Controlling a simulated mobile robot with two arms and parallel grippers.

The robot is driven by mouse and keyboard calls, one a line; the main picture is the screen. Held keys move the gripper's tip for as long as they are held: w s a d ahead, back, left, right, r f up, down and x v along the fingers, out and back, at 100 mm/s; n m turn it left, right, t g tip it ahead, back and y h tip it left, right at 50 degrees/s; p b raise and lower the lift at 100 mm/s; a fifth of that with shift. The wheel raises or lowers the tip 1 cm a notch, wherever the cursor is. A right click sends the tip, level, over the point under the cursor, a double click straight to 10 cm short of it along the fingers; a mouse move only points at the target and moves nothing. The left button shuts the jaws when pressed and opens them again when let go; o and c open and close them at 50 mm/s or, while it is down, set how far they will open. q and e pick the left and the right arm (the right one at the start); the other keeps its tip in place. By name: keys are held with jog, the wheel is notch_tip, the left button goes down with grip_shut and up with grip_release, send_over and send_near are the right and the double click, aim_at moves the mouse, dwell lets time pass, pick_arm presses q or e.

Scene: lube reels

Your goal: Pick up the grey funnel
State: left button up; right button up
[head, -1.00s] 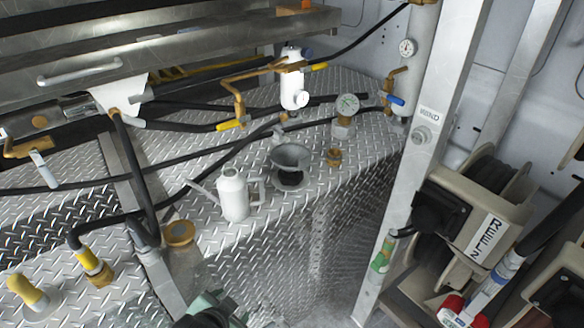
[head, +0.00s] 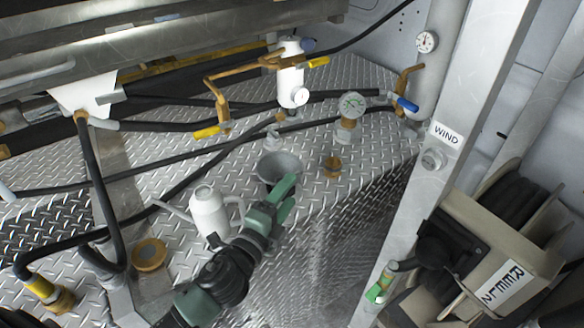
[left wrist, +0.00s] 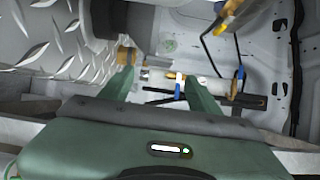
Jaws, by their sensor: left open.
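My left gripper (head: 287,196) is open at the funnel's near right side. One finger overlaps the funnel's lower right edge in the head view, hiding part of its lower body; I cannot tell whether they touch. In the left wrist view the open fingers of my left gripper (left wrist: 160,82) show with no funnel clearly visible between them. My right gripper is not in view.
A white oil can (head: 209,212) stands left of the funnel, close to my left arm. Black hoses (head: 180,180) run behind. A metal post (head: 440,150) and reel (head: 490,250) are at right.

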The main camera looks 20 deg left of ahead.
aim_at(299, 177)
pick_arm(q)
jog(key=w, duration=0.2)
jog(key=w+p, duration=0.1)
jog(key=w, duration=0.1)
jog(key=w+d, duration=0.1)
jog(key=w, duration=0.1)
jog(key=shift+w+f, duration=0.2)
jog(key=shift+w, duration=0.15)
grip_shut()
jog(key=shift+a, duration=0.1)
jog(key=shift+r, duration=0.1)
